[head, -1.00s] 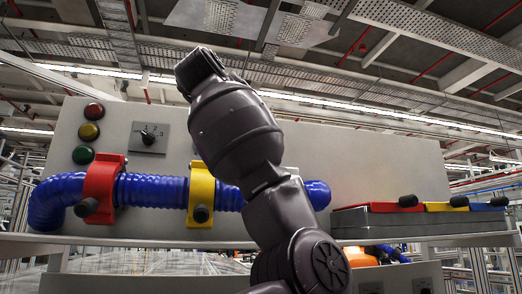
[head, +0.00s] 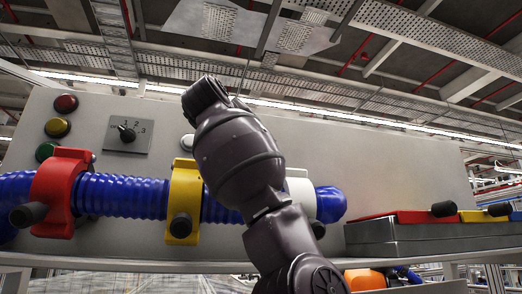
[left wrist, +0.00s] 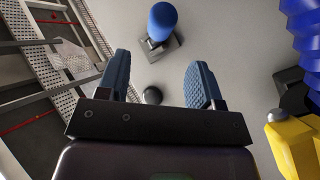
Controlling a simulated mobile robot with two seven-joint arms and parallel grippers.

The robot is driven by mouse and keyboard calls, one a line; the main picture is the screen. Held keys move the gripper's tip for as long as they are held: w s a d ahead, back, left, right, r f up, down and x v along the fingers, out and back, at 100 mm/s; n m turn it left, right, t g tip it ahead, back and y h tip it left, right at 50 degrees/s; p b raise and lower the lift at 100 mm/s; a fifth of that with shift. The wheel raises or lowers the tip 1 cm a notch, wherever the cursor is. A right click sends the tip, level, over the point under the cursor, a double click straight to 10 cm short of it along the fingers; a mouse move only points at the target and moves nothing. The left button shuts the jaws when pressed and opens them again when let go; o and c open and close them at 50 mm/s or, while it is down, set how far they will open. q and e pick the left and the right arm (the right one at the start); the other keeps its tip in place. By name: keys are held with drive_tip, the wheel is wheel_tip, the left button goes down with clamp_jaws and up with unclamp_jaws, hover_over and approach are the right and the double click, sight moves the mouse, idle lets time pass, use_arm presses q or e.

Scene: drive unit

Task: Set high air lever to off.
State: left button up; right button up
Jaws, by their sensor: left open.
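A lever with a blue handle (left wrist: 162,22) on a grey square bracket (left wrist: 160,48) sits on the grey panel in the left wrist view. I cannot read any label on it. In the head view it is not visible; my dark arm covers that part of the panel (head: 330,150). My left gripper (left wrist: 160,85) is open in the left wrist view, its blue fingers apart and empty. The lever shows beyond the fingertips, in line with the gap between them, and apart from them. My right gripper is not in view.
A blue hose (head: 125,196) runs along the panel through red (head: 58,185), yellow (head: 184,190) and white (head: 300,196) clamps with black knobs. A rotary switch (head: 127,134) and round lamps (head: 57,127) are at left. A grey box (head: 420,238) with coloured levers is at right.

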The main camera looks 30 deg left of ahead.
use_arm(q)
drive_tip(key=w+p, duration=0.1)
drive_tip(key=w, duration=0.2)
drive_tip(key=w+a+p, duration=0.1)
drive_tip(key=w, duration=0.2)
drive_tip(key=w+p, duration=0.1)
drive_tip(key=w, duration=0.2)
drive_tip(key=shift+a, duration=0.4)
drive_tip(key=shift+c, duration=0.2)
clamp_jaws()
